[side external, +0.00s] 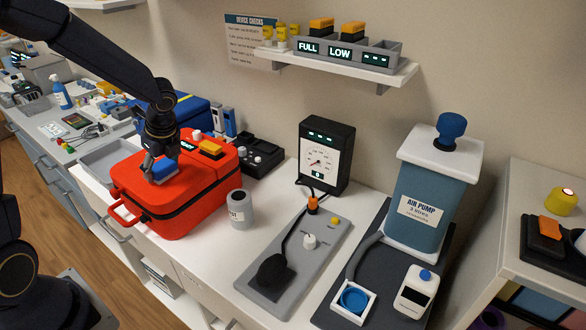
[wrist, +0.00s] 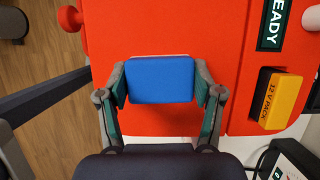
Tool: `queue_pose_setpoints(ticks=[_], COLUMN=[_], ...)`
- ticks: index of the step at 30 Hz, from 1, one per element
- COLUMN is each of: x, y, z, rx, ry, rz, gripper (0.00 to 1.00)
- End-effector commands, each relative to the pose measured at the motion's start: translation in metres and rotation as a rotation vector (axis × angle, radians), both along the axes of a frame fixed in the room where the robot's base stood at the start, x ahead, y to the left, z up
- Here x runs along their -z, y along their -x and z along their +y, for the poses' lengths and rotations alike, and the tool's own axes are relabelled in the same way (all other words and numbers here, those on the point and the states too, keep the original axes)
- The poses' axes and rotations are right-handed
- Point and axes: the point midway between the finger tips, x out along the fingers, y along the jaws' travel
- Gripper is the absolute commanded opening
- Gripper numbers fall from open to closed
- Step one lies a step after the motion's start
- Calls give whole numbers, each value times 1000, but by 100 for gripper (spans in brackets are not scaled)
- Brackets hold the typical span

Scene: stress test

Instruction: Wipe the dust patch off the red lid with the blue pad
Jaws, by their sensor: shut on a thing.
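The red case's lid (side external: 141,181) is shut and faces up on the white counter. It also fills much of the wrist view (wrist: 170,32). My gripper (side external: 160,165) is low over the lid with its fingers on both sides of the blue pad (side external: 164,170). In the wrist view my gripper (wrist: 160,85) is shut on the blue pad (wrist: 160,79). The pad looks to be at or just above the lid; contact is not clear. A thin pale edge shows along the pad's far side; I cannot tell whether it is dust. No other dust patch is visible.
A yellow and black 12 V pack (wrist: 279,100) and a READY label (wrist: 272,20) are on the red case's right part. A grey cup (side external: 239,209) stands right of the case. A grey tray (side external: 112,158) and a blue case (side external: 190,112) are behind it.

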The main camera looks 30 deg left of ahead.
Motion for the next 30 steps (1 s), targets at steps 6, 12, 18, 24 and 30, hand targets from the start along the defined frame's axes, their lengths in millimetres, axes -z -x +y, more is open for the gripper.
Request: queue_pose_setpoints(ticks=[6,12,18,24,30], x=[0,0,0,0,0], y=[0,0,0,0,0], z=[-21,-38,-55,-37,-22], rx=[1,4,3,-3,-2], ry=[1,1,0,0,0], rz=[2,1,1,1,0], gripper=[33,33,33,33,33])
